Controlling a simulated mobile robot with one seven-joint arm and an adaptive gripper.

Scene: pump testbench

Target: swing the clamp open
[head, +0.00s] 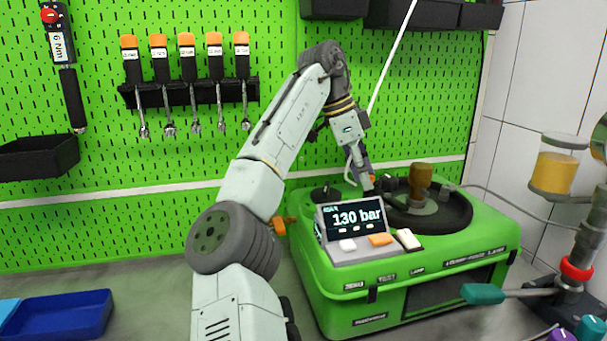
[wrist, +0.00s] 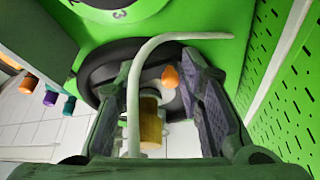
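On top of the green testbench (head: 330,285), a dark round ring (head: 455,215) surrounds a brown-gold cylindrical part (head: 421,178). The cylinder also shows in the wrist view (wrist: 151,128). A small orange tip (wrist: 170,76), which looks like the clamp's handle end, shows between my fingers in the wrist view, closer to the right finger. The clamp's body is mostly hidden, so I cannot tell its position. My gripper (head: 362,172) is over the ring's left side, pointing down. In the wrist view my gripper (wrist: 152,80) has its fingers apart, with no clear grip on anything.
A pale curved hose (wrist: 137,75) crosses the wrist view in front of the fingers. A display reading 130 bar (head: 355,218) stands at the bench's front left. A teal-handled lever (head: 482,293) and a yellow-filled jar (head: 557,172) are at the right. A green pegboard (head: 200,190) is behind.

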